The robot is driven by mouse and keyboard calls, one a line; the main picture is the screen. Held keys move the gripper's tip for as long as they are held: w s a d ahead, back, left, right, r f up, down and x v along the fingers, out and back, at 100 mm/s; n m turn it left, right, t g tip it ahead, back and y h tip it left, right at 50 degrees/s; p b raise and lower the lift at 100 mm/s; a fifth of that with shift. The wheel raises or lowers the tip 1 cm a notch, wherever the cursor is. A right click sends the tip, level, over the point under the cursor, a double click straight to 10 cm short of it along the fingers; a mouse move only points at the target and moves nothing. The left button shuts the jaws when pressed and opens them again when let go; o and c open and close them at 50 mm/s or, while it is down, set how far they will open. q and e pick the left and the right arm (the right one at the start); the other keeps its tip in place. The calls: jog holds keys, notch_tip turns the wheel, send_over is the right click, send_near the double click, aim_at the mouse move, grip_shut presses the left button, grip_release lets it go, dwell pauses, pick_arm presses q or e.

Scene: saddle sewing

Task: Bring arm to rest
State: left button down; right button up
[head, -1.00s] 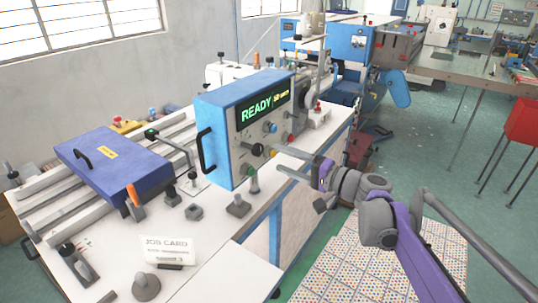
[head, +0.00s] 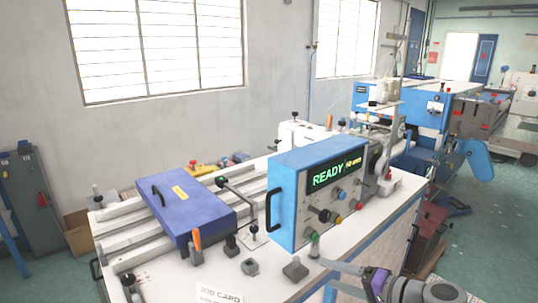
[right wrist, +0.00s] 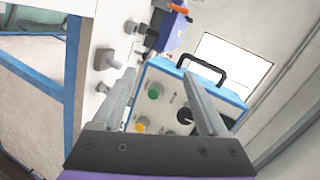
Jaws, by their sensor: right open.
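My right gripper (head: 327,274) shows at the bottom edge of the head view, below and in front of the blue control box (head: 287,208). Its two grey fingers are apart with nothing between them. In the right wrist view the open fingers (right wrist: 160,78) point toward the box's panel, with a green button (right wrist: 155,91), a yellow button (right wrist: 141,127) and a black knob (right wrist: 184,116). The fingers overlap the panel in that picture; I see no clear contact. Most of my right arm is cut off by the frame. My left gripper is not in view.
The white bench (head: 165,275) carries a purple-blue box (head: 187,215), an orange-handled tool (head: 197,245), several small black-knobbed posts and a job card (head: 219,294). A blue machine (head: 410,112) stands behind. Green floor (head: 490,235) is open at the right.

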jog(key=s+a+f+n+g+h+p, duration=0.2)
jog(key=s+a+f+n+g+h, duration=0.15)
jog(key=s+f, duration=0.8)
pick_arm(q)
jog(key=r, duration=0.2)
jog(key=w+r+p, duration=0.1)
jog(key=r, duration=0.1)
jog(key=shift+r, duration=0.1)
pick_arm(e)
jog(key=s+d+f+n+g+h, duration=0.1)
jog(key=s+d+f+n+h, duration=0.2)
jog(key=s+h, duration=0.3)
jog(key=s+d+f, duration=0.1)
jog(key=s, duration=0.3)
jog(key=shift+s+f, duration=0.15)
